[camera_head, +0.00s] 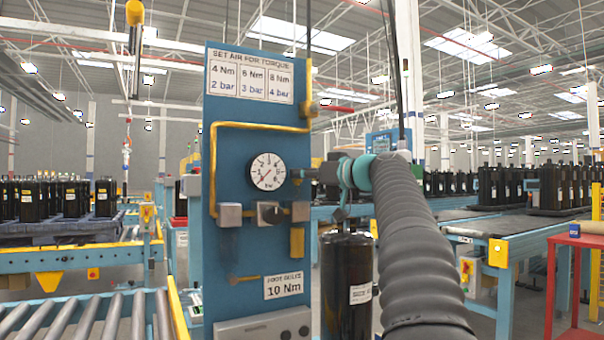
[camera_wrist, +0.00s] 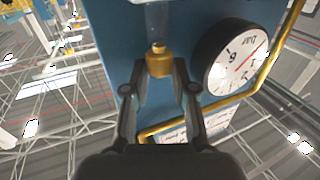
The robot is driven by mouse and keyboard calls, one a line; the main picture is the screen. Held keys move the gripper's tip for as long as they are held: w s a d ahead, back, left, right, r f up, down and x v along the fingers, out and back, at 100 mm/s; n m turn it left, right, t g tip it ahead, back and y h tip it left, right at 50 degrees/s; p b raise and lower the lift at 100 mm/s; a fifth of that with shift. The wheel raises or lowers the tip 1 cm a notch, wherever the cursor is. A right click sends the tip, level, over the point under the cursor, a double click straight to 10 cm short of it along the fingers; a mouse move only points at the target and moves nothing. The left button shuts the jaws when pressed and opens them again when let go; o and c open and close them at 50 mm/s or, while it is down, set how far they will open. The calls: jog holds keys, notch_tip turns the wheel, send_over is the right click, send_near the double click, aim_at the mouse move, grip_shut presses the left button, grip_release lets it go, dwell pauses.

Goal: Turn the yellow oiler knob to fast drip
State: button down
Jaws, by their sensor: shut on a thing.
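The yellow oiler knob (camera_wrist: 159,62) shows in the wrist view as a small brass-yellow cap in front of the blue panel. A clear tube (camera_wrist: 159,22) adjoins it. My gripper (camera_wrist: 160,70) is shut on the knob, one finger at each side. In the head view my gripper (camera_head: 303,173) is at the panel's right edge, right of the gauge, and the knob cannot be made out there. Markings for the drip setting are not visible.
The blue panel (camera_head: 225,110) carries a round pressure gauge (camera_head: 268,172), yellow piping (camera_head: 210,150), a dark knob (camera_head: 269,214) and a red-handled valve (camera_head: 335,109). A black cylinder (camera_head: 346,285) stands below my arm. A roller conveyor (camera_head: 85,320) lies at left.

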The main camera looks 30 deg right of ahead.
jog(key=shift+r+n+g+y, duration=0.1)
jog(key=shift+n+g+y, duration=0.2)
jog(key=shift+n+y, duration=0.15)
jog(key=c, duration=0.9)
grip_release()
jog(key=shift+c, duration=0.2)
jog(key=shift+d, duration=0.1)
jog(key=v, duration=1.2)
jog(key=shift+c, duration=0.2)
